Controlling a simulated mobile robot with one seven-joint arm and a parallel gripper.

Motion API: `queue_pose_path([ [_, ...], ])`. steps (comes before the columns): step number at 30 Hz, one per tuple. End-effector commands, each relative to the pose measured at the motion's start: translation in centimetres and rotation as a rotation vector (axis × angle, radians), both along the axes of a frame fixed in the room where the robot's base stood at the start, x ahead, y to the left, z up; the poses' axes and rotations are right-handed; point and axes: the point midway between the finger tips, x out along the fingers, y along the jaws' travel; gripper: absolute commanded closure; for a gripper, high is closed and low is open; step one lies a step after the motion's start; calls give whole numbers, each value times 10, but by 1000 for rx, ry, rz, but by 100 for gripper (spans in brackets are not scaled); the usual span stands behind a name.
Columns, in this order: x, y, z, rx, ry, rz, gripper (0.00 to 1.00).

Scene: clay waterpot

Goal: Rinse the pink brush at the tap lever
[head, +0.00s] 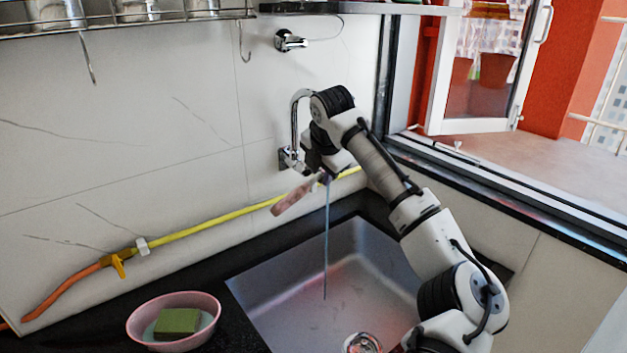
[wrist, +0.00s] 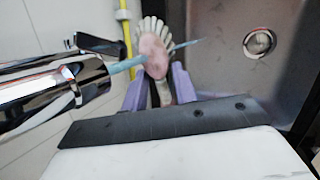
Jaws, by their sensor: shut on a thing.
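My gripper (head: 325,178) is shut on the pink brush (head: 293,198) and holds it over the back left of the sink, just below the tap. The brush's pink body (wrist: 153,58) and pale bristles (wrist: 153,27) show between my purple fingers (wrist: 160,90) in the wrist view. The chrome tap (head: 296,120) stands at the wall, partly behind my arm. Its spout (wrist: 60,85) fills the left of the wrist view. A blue water stream (head: 326,240) runs down into the sink. In the wrist view it meets the brush's pink body and shows again beyond it.
The steel sink (head: 275,295) has a round drain (head: 362,343). A pink bowl (head: 145,331) with a green sponge (head: 177,323) sits on the dark counter to the left. A yellow hose (head: 215,222) runs along the wall. A window frame borders the right.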

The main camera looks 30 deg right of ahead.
Motion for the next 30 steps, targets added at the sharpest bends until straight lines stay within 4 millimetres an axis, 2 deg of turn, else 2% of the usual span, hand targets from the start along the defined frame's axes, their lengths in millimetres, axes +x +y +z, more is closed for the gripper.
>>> queue_pose_path([
  [14,-5,-10,0,0,0,-1,94],
  [30,0,1,0,1,0,0,94],
])
